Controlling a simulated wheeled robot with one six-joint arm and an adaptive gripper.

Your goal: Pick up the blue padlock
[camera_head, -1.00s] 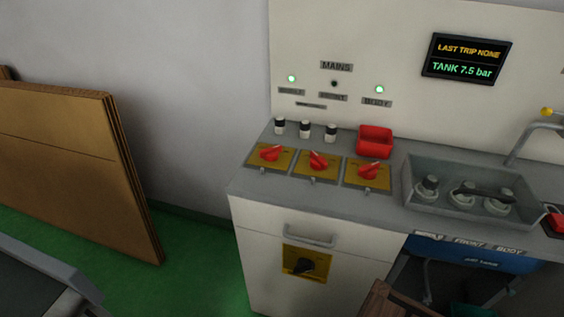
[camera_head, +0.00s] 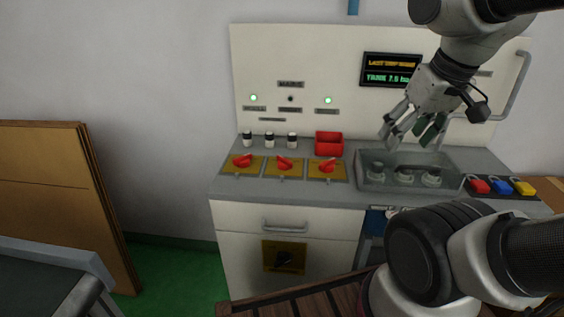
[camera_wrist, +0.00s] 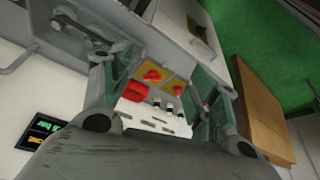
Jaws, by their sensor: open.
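The blue padlock (camera_head: 502,187) lies on a dark strip at the right end of the grey counter. It sits between a red padlock (camera_head: 479,186) and a yellow padlock (camera_head: 524,187). My gripper (camera_head: 414,138) is open and empty, up and to the left of the padlocks, in front of the back panel and above the grey tray. In the wrist view the open fingers of my gripper (camera_wrist: 160,88) frame the counter, with red switches and a red bin between them. The blue padlock cannot be made out in the wrist view.
The grey tray (camera_head: 363,178) holds several round fittings. A red bin (camera_head: 329,144), three red rotary switches (camera_head: 285,163) on yellow plates and three small black-and-white cylinders (camera_head: 269,140) stand left of it. A curved pipe (camera_head: 522,85) rises at the right. Brown boards (camera_head: 60,200) lean at left.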

